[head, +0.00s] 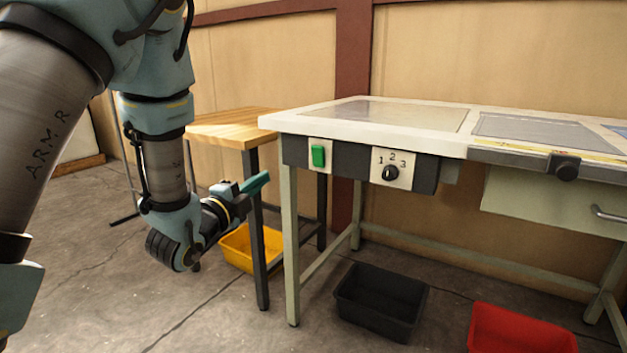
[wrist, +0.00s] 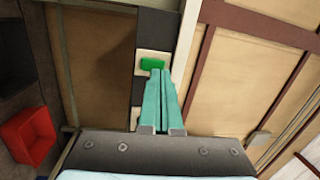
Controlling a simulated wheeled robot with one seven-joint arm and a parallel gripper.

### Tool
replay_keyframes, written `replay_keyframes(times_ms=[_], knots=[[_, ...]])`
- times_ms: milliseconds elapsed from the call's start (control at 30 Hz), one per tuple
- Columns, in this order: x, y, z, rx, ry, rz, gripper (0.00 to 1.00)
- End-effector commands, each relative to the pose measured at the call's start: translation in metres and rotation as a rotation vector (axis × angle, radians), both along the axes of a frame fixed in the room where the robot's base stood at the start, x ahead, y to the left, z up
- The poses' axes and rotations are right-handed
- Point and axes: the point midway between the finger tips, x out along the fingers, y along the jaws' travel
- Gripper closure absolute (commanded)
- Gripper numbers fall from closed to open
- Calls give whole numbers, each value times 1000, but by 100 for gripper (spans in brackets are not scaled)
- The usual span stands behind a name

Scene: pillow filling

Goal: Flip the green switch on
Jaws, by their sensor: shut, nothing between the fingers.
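The green switch (head: 318,156) sits on a white plate at the left end of the table's dark front panel in the head view. It also shows in the wrist view (wrist: 152,63), just beyond my fingertips. My gripper (head: 258,183) is shut and empty, with teal fingers pressed together. In the head view it is left of the switch and a little lower, apart from it. In the wrist view the gripper (wrist: 157,74) points toward the switch, and the fingertips overlap the plate's lower right part. Whether the switch is on or off cannot be told.
A black dial (head: 390,173) marked 1, 2, 3 is right of the switch. The white worktable (head: 290,121) has a wooden table (head: 222,127) beside it. Yellow (head: 236,257), black (head: 372,318) and red (head: 515,335) bins stand on the floor. The space before the panel is clear.

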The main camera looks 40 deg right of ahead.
Motion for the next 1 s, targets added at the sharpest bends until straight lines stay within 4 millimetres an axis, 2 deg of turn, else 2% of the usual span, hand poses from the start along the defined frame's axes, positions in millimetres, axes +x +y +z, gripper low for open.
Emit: replay_keyframes(times_ms=[33, 200, 667, 767, 1000], knots=[[-11, -6, -9, -15, -34, -29, 100], [-28, -14, -8, -51, -101, -73, 100], [-28, -19, -5, -55, -107, -77, 100], [-25, -30, -2, -57, -107, -78, 100], [-13, -75, 7, -57, -107, -78, 100]])
